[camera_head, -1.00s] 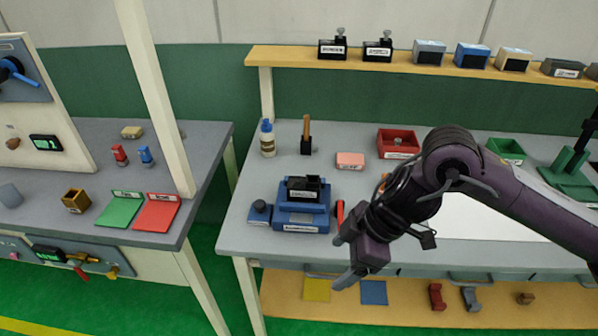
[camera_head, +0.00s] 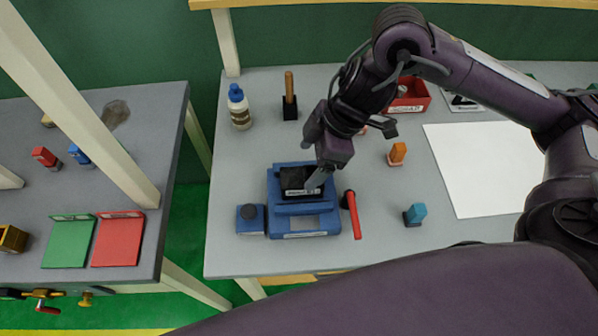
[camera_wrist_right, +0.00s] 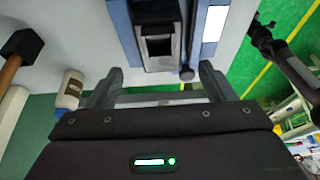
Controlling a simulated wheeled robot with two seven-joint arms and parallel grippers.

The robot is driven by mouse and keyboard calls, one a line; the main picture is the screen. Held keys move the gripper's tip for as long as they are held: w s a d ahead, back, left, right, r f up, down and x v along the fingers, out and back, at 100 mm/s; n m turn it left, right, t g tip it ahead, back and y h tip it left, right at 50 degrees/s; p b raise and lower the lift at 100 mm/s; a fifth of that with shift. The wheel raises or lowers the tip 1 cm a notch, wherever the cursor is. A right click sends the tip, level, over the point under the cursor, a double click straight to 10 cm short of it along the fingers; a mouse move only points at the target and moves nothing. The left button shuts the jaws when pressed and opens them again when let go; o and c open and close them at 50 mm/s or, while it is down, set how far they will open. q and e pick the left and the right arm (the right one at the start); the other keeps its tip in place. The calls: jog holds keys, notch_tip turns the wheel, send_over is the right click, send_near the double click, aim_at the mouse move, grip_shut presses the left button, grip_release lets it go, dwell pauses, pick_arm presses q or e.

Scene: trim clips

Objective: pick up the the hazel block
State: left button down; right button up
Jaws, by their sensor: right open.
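I cannot single out a hazel block with certainty. A brown-gold hollow cube (camera_head: 12,239) sits at the left edge of the head view, on the left table. A black block (camera_head: 300,181) with a pale label sits in the blue fixture (camera_head: 312,222) on the right table. My right gripper (camera_head: 318,178) is over that black block and partly covers it. In the right wrist view its two fingers (camera_wrist_right: 160,82) are spread and empty, with the black block (camera_wrist_right: 160,40) ahead of them. My left gripper does not show clearly.
A red-handled tool (camera_head: 354,214) lies right of the fixture. A white bottle with a blue cap (camera_head: 239,108) and a wooden-handled tool (camera_head: 290,98) stand behind. An orange piece (camera_head: 397,153), a teal piece (camera_head: 415,213) and a white sheet (camera_head: 485,168) are to the right.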

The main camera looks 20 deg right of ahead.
aim_at(296, 177)
jog(key=shift+s+a+f, duration=0.1)
jog(key=shift+a+f, duration=0.2)
jog(key=shift+f, duration=0.2)
jog(key=p+x, duration=0.1)
jog(key=x, duration=0.3)
jog(key=shift+a+f, duration=0.1)
jog(key=shift+a, duration=0.15)
jog(key=shift+w+f, duration=0.2)
jog(key=shift+w, duration=0.05)
jog(key=c, duration=1.1)
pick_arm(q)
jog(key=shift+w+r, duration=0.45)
pick_arm(e)
jog(key=shift+c, duration=0.3)
jog(key=shift+r, duration=0.15)
